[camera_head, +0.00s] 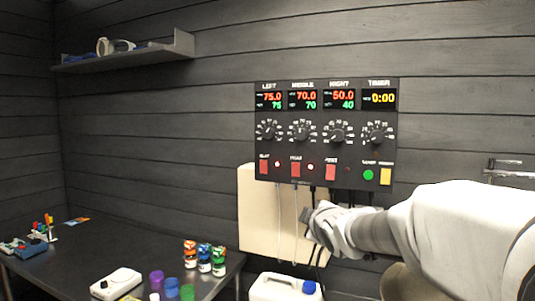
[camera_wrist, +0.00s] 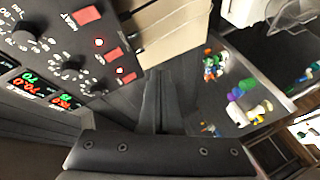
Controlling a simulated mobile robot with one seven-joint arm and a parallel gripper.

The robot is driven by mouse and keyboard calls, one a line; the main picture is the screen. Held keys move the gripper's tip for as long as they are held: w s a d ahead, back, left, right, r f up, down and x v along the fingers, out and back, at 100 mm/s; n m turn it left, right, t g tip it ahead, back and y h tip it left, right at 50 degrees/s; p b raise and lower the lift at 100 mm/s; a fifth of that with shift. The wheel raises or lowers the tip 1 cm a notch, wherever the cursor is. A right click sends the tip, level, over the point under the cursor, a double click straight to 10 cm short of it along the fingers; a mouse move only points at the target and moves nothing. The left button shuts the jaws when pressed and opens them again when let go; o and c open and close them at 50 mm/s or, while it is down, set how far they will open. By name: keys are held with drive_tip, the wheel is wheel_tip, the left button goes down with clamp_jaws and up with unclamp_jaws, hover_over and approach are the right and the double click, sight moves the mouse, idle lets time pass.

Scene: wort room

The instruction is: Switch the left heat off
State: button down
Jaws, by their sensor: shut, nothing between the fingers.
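The dark control panel (camera_head: 326,130) hangs on the wall. The left heat switch (camera_head: 263,167) is a red rocker at its lower left; it also shows in the wrist view (camera_wrist: 127,78). The lamp (camera_head: 277,164) beside it glows. I cannot tell which way the rocker is tilted. The left display (camera_head: 269,99) reads 75.0 over 75. My gripper (camera_head: 309,219) is below the panel, to the right of and lower than the left switch, touching no switch. Its dark fingers (camera_wrist: 157,78) are shut and empty in the wrist view.
The middle switch (camera_head: 295,169) with its lit lamp and the right switch (camera_head: 330,172) with a dim lamp sit alongside. Cables hang under the panel before a cream board (camera_head: 256,215). A white canister (camera_head: 283,288) stands below. A dark table (camera_head: 70,268) with small bottles is at left.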

drive_tip(key=w+a+r+n+t+y+p, duration=0.2)
drive_tip(key=w+a+r+n+y+p, duration=0.3)
drive_tip(key=w+a+n, duration=0.3)
drive_tip(key=w+r+n, duration=0.1)
drive_tip(key=w, duration=0.1)
drive_tip(key=shift+w+a+y, duration=0.3)
drive_tip(key=shift+a+y, duration=0.05)
drive_tip(key=shift+y, duration=0.05)
drive_tip(key=p, duration=0.6)
approach(260, 164)
drive_tip(key=w+a, duration=0.1)
drive_tip(key=w, duration=0.1)
drive_tip(key=w+a, duration=0.2)
drive_tip(key=shift+a+r, duration=0.15)
drive_tip(key=shift+r, duration=0.05)
drive_tip(key=shift+w+d+p, duration=0.3)
drive_tip(key=shift+w+p, duration=0.2)
drive_tip(key=shift+w, duration=0.2)
drive_tip(key=shift+w+f+b, duration=0.1)
drive_tip(key=shift+b, duration=0.25)
